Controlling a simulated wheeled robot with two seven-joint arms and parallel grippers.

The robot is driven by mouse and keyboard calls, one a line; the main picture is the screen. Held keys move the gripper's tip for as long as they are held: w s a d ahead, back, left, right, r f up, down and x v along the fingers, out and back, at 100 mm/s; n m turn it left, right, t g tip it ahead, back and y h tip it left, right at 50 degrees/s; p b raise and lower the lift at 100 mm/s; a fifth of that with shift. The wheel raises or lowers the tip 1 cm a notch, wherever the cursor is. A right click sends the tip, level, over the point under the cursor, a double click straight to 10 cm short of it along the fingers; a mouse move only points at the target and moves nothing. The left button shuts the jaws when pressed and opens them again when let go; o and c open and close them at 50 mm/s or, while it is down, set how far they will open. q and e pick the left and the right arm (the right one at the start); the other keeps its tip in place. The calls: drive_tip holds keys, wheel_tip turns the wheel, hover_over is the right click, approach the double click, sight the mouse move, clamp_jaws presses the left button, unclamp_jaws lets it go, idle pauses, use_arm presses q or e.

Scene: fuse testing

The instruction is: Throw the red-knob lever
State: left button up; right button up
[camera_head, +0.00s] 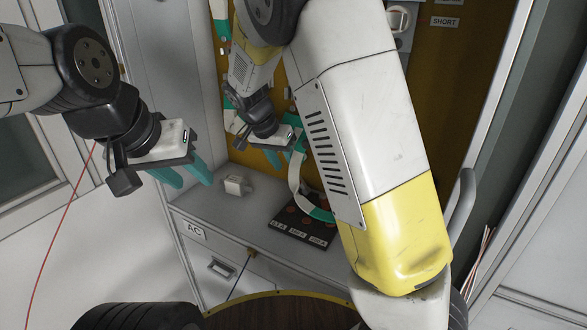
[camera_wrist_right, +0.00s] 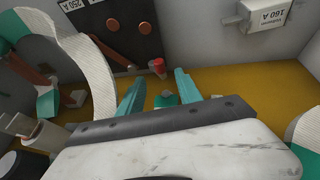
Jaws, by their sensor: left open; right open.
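The red knob (camera_wrist_right: 157,65) of the lever shows in the right wrist view, beside the dark panel's edge and near the ochre back panel. It lies ahead of the gap between my right fingertips, apart from them. The lever's arm is hard to make out. My right gripper (camera_wrist_right: 160,88) is open and empty; in the head view it (camera_head: 287,149) is inside the cabinet, close to the ochre back panel. I cannot make out the red knob in the head view. My left gripper (camera_head: 187,176) is open and empty, at the left in front of the cabinet.
A black board (camera_head: 288,232) with copper contacts and rating labels lies on the grey shelf (camera_head: 205,207). A white-and-green curved strip (camera_wrist_right: 95,75) runs close to my right gripper.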

sight(294, 182)
drive_tip(key=x, duration=0.7)
clamp_jaws()
